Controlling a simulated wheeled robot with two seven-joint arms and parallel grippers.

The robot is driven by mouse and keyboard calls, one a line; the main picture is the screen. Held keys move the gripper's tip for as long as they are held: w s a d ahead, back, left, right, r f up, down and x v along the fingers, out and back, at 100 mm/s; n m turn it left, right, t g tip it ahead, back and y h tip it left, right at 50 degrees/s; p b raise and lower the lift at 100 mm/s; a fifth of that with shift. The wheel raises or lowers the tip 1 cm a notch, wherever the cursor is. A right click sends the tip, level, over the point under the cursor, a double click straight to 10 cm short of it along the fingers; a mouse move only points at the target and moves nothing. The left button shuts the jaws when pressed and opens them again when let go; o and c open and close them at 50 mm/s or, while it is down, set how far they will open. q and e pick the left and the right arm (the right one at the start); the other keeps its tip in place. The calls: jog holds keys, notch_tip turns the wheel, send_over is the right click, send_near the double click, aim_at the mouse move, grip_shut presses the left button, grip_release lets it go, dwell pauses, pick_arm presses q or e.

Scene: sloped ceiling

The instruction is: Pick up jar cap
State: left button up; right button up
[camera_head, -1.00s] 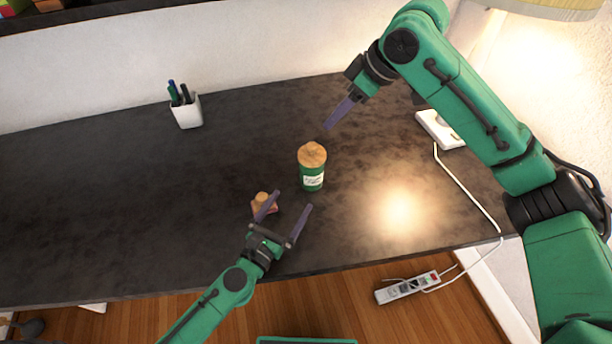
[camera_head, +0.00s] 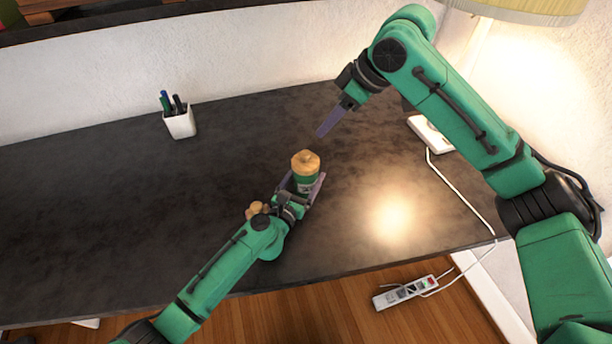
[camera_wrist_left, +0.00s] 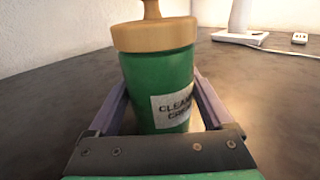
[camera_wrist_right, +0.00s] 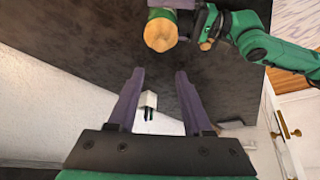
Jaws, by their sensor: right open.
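A green jar (camera_head: 305,181) with a white label stands upright on the dark desk. Its wooden cap (camera_head: 305,162) with a knob on top sits on it; the cap also shows in the left wrist view (camera_wrist_left: 153,33) and the right wrist view (camera_wrist_right: 160,34). My left gripper (camera_head: 304,184) is low around the green body, below the cap, one finger on each side. Its fingers look wide apart, and I cannot tell whether they touch the jar. My right gripper (camera_wrist_right: 158,75) is open and empty, above the desk behind and right of the jar.
A small wooden object (camera_head: 254,209) lies beside my left wrist, partly hidden. A white pen cup (camera_head: 180,124) stands at the back left. A white lamp base (camera_head: 430,132) and its cable are at the right. The desk's left side is clear.

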aim_at(306, 153)
pick_arm(q)
jog(key=c, duration=0.9)
pick_arm(e)
jog(key=shift+o, duration=1.5)
jog(key=shift+a, duration=0.1)
pick_arm(q)
jog(key=shift+d, duration=0.1)
jog(key=shift+a, duration=0.2)
jog(key=shift+d, duration=0.1)
pick_arm(e)
jog(key=a+f+h, duration=0.1)
jog(key=f, duration=0.2)
jog(key=w+a+f+g+h, duration=0.1)
jog(key=a+f, duration=0.1)
jog(key=f, duration=0.2)
jog(key=w+a+f+h, duration=0.1)
jog(key=f, duration=0.2)
jog(key=shift+w+a+f+m+g+h, duration=0.25)
jog(key=shift+a+m+g+h, duration=0.05)
jog(key=shift+a+m, duration=0.1)
